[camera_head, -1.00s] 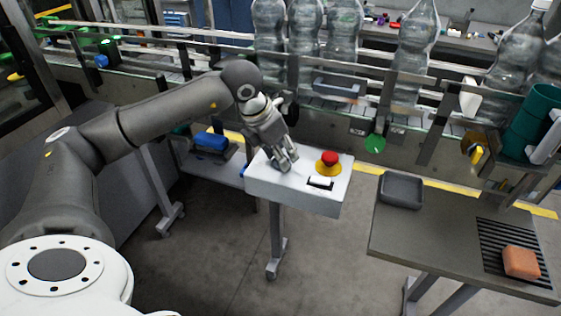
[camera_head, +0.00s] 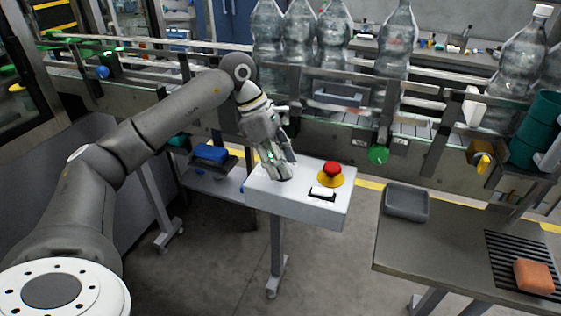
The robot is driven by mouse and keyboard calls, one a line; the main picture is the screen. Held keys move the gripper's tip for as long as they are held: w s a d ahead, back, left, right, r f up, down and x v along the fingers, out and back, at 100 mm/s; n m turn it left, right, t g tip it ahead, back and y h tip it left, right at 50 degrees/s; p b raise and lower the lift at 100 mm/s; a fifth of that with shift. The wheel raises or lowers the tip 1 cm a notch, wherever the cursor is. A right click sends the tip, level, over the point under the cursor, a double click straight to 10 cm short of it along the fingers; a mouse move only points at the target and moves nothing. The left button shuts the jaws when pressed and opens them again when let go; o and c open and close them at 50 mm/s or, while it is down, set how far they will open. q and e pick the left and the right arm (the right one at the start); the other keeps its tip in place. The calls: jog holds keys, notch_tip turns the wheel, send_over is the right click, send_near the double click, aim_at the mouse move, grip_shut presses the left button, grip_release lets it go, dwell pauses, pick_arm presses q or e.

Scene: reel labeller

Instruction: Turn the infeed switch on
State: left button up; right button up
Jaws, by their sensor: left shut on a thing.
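A white control box (camera_head: 300,205) on a post stands in the middle of the view. Its top carries a red mushroom button (camera_head: 333,168) on a yellow base and a small black-and-white rocker (camera_head: 322,193). My left gripper (camera_head: 278,170) reaches down onto the left part of the box top, left of the red button. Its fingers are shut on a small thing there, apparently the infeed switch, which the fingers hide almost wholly. I cannot tell which way the switch is set. My right gripper is not in view.
A conveyor with large clear bottles (camera_head: 397,45) runs behind the box. At right, a table (camera_head: 430,240) holds a grey tray (camera_head: 406,202) and an orange block (camera_head: 534,276). A blue item (camera_head: 211,152) lies on a low shelf at left. Open floor lies in front.

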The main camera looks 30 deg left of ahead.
pick_arm(q)
jog(key=shift+w+m, duration=0.1)
jog(key=shift+m, duration=0.6)
jog(key=shift+g, duration=0.3)
jog(key=o, duration=1)
jog(key=shift+r, duration=0.15)
jog(key=v, duration=1.1)
jog(key=shift+a+r, duration=0.3)
jog(key=shift+r, duration=0.05)
